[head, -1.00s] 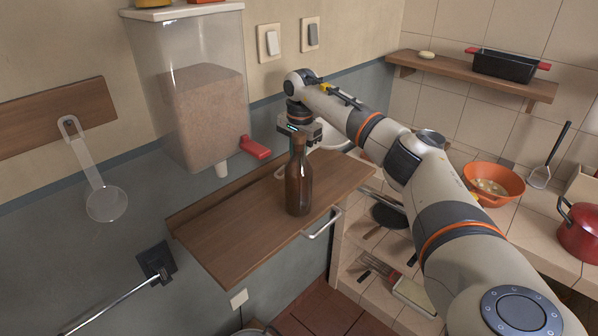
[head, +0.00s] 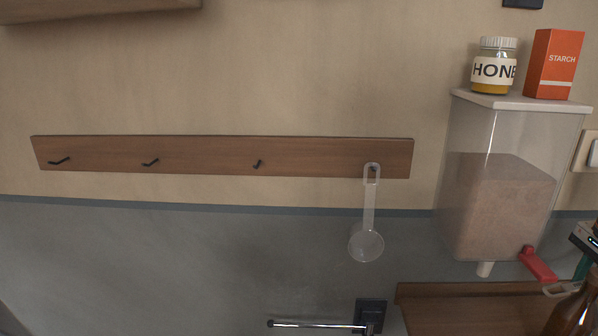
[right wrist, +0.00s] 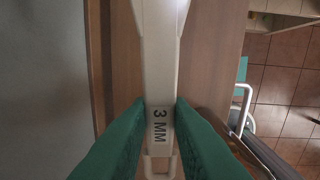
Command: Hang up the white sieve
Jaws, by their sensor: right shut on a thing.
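In the right wrist view, my right gripper (right wrist: 160,122) is shut with its green fingers on both sides of a white handle marked "3 MM", which I take as the white sieve (right wrist: 160,70). A loop shows at the handle's near end; its bowl cannot be made out. In the head view, only part of my right gripper (head: 583,262) shows at the right edge, with the loop end of a pale handle below it. The wooden hook rail (head: 205,157) is on the wall. A pale, translucent sieve-like utensil (head: 366,243) hangs at its rightmost hook. My left gripper is out of view.
Three dark hooks (head: 150,162) on the rail are bare. A clear dispenser (head: 500,185) bearing a honey jar (head: 493,68) and starch box (head: 554,65) stands right of the rail. A wooden shelf (head: 460,306) and brown bottle (head: 577,312) are below. A metal bar (head: 315,324) juts from the wall.

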